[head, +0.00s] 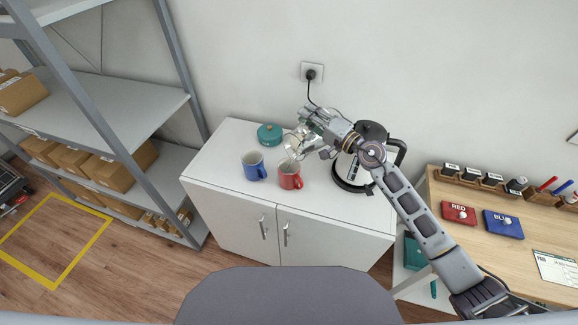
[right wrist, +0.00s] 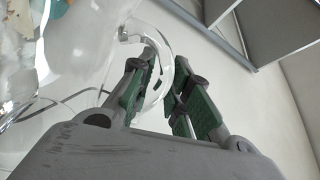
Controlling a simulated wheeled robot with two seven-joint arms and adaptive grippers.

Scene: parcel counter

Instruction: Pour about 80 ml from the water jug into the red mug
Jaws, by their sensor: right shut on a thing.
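The clear water jug (head: 296,144) is in my right gripper (head: 315,140), held above and just behind the red mug (head: 290,176). In the right wrist view, the jug (right wrist: 75,50) is large and see-through at the left, and my right gripper (right wrist: 165,88) is shut on its curved handle. The jug looks tilted. Its water level and any stream are too faint to tell. The red mug stands upright on the white cabinet, its handle toward the right; its inside is hard to see. My left gripper is not in view.
A blue mug (head: 252,167) stands left of the red mug. A black-and-silver kettle (head: 350,174) stands to the right, partly behind my right arm. The white cabinet top (head: 225,150) is clear at left.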

